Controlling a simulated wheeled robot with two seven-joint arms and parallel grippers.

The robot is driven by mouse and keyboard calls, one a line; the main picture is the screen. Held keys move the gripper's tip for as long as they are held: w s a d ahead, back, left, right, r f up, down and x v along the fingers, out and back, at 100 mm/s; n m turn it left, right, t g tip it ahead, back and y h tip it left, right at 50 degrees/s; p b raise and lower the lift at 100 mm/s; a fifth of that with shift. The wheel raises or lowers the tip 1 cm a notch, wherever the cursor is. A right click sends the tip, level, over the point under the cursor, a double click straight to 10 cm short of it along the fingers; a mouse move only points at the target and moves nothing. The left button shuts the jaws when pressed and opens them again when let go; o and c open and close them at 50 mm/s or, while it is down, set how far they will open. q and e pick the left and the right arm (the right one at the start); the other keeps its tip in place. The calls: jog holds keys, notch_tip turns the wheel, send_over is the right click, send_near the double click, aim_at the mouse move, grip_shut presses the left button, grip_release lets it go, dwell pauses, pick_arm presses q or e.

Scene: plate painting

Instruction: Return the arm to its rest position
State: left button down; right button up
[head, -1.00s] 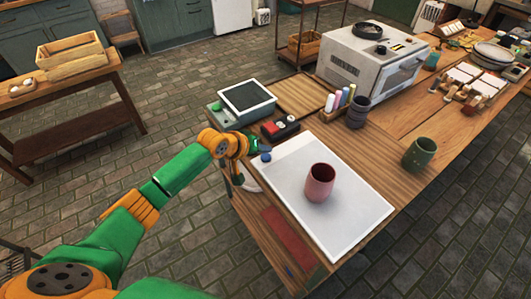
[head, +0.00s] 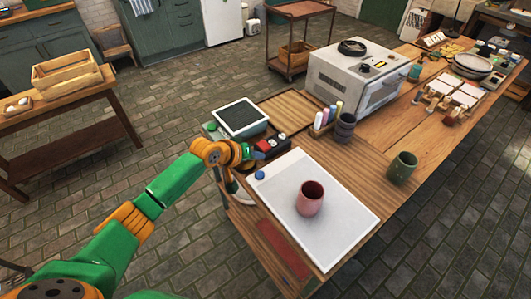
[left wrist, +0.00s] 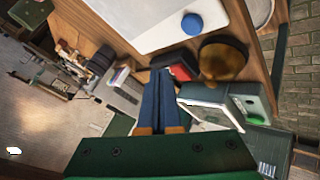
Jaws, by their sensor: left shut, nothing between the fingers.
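My left arm comes in from the left in the head view. Its left gripper (head: 249,151) is at the table's left edge, beside the red and dark box (head: 269,145) and below the screen device (head: 241,118). In the left wrist view the blue fingers (left wrist: 168,85) lie side by side, shut and empty. They point toward the red and black box (left wrist: 180,67); the screen device (left wrist: 207,107) is to their right. My right gripper is not in view.
A pink cup (head: 310,199) stands on the white board (head: 345,228), with a small blue piece (head: 259,175) at its corner. A green cup (head: 402,167), a dark cup (head: 345,127) and a white oven (head: 330,82) stand farther right.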

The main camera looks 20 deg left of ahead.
pick_arm(q)
jog(key=s+d+f, duration=0.1)
jog(key=s+d+f+m, duration=0.1)
jog(key=s, duration=0.1)
jog(key=s+d+f+m+g, duration=0.1)
jog(key=shift+s+d+h, duration=0.25)
jog(key=shift+s+h, duration=0.05)
jog(key=s+d+f+m+g, duration=0.1)
jog(key=s+d+f+m, duration=0.2)
jog(key=s, duration=0.5)
jog(key=s+a+g+y, duration=0.15)
jog(key=s+a, duration=0.25)
jog(key=s, duration=0.5)
jog(key=s+a+g+y, duration=0.1)
jog(key=s+a+y, duration=0.25)
jog(key=s, duration=0.55)
notch_tip(320, 180, down, 17)
jog(key=s+m+g, duration=0.1)
jog(key=s+g, duration=0.1)
jog(key=s+a+f, duration=0.2)
jog(key=s+f, duration=0.7)
jog(key=s, duration=0.2)
jog(key=shift+s+f+g, duration=0.3)
jog(key=shift+g, duration=0.05)
